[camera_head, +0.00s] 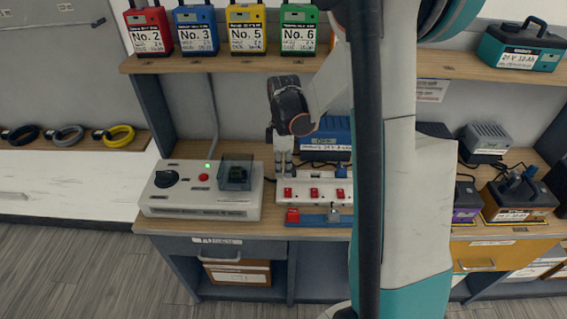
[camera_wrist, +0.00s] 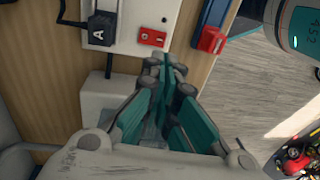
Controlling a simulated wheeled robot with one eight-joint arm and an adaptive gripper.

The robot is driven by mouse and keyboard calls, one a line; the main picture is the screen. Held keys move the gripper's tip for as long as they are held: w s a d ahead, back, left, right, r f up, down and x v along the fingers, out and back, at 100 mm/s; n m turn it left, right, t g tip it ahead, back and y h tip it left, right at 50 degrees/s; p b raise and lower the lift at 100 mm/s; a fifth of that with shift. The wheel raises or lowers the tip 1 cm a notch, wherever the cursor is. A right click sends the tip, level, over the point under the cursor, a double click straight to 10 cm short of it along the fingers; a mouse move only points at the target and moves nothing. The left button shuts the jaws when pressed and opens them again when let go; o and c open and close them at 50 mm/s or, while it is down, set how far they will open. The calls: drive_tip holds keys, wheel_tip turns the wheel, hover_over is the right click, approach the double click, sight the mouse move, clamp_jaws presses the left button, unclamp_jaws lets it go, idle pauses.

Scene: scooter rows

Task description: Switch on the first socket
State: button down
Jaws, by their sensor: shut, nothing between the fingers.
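A white power strip (camera_head: 301,199) lies on the workbench, with several red switches along it. Its right end is hidden behind my arm. The leftmost red switch (camera_head: 288,192) is just below my gripper (camera_head: 283,172), which points down and is shut and empty. In the wrist view, the strip (camera_wrist: 128,26) runs along the top, with a black plug marked A (camera_wrist: 100,28) in it. A red switch (camera_wrist: 152,38) is beside the plug, just beyond my shut fingertips (camera_wrist: 172,72). I cannot tell whether the fingers touch the strip, or whether the switch is on.
A white control box (camera_head: 204,202) with a black knob and a lit green light stands left of the strip. A blue case (camera_head: 325,138) stands behind. Coloured packs (camera_head: 195,30) line the shelf above.

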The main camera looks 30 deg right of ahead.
sight(283, 193)
drive_tip(key=f+b, duration=0.1)
drive_tip(key=f, duration=0.4)
drive_tip(key=f+b, duration=0.1)
drive_tip(key=f, duration=0.1)
drive_tip(key=shift+s+a+f+b, duration=0.2)
drive_tip(key=shift+s+a+b, duration=0.05)
drive_tip(key=shift+s+b, duration=0.1)
drive_tip(key=shift+s+a+f+t, duration=0.1)
drive_tip(key=shift+s+f+t, duration=0.05)
drive_tip(key=shift+f+t, duration=0.2)
drive_tip(key=shift+w+d+r, duration=0.2)
drive_tip(key=shift+w+d, duration=0.25)
drive_tip(key=shift+w, duration=0.25)
drive_tip(key=shift+r, duration=0.1)
